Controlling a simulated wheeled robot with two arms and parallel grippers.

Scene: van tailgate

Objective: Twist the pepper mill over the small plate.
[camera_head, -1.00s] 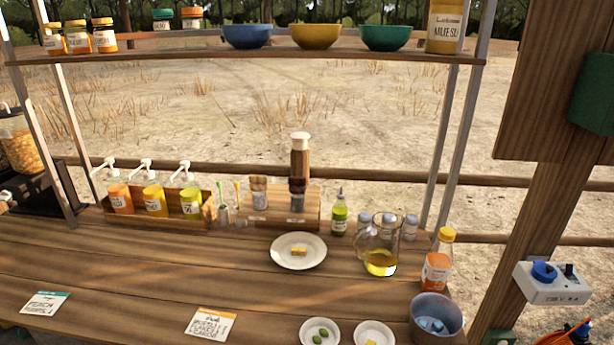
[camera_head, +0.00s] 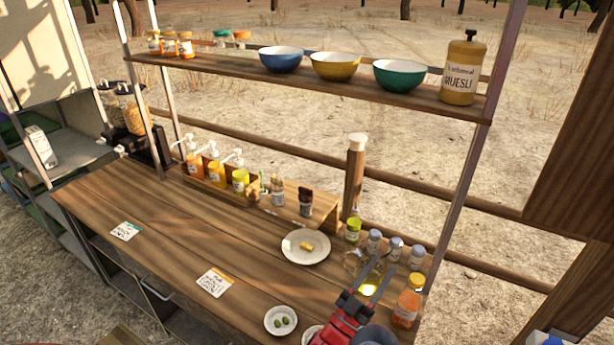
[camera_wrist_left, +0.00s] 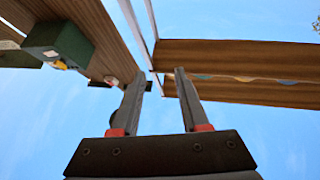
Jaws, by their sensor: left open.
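The dark-topped jar with a pale label (camera_head: 305,203), which looks like the pepper mill, stands on the wooden rack at the back of the counter. The small white plate (camera_head: 291,250) lies in front of the rack with a yellow piece (camera_head: 306,246) on it. My left gripper (camera_head: 375,275) is open, to the right of the plate, and overlaps the oil jug in the head view. Its two fingers (camera_wrist_left: 158,82) show empty in the left wrist view, pointing up toward the shelf and sky. My right gripper is out of view.
An oil jug (camera_head: 351,260), several bottles and an orange bottle (camera_head: 408,303) crowd the right end. A dish of olives (camera_head: 273,328) lies in front. A shelf (camera_head: 330,83) with bowls hangs above the back. The counter's left middle is clear apart from two cards.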

